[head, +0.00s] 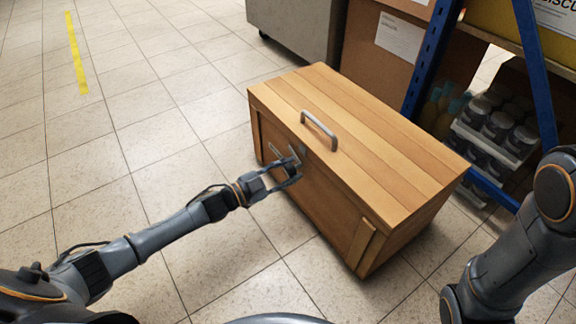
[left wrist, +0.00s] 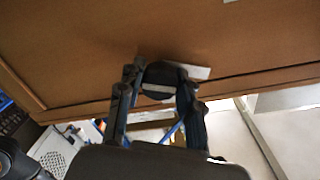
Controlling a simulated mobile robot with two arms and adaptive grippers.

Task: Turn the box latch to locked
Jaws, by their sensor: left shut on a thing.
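A closed wooden box (head: 330,205) with a plank lid stands on the floor in the middle of the head view. A grey handle (head: 318,130) is on its lid. My left gripper (head: 295,167) is at the upper front of the box, below the handle. In the left wrist view its two fingers (left wrist: 161,84) are on either side of a dark round latch knob (left wrist: 158,76) with a pale stripe, and are shut on it. A pale plate (left wrist: 195,71) shows beside the knob. The fingers partly hide the latch, and I cannot tell its setting. My right gripper is out of view.
A blue-framed shelf (head: 427,60) with several jars (head: 497,122) stands right of the box. A cardboard carton (head: 385,45) and a grey cabinet (head: 298,28) are behind it. Tiled floor (head: 130,150) with a yellow line (head: 76,52) is free on the left.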

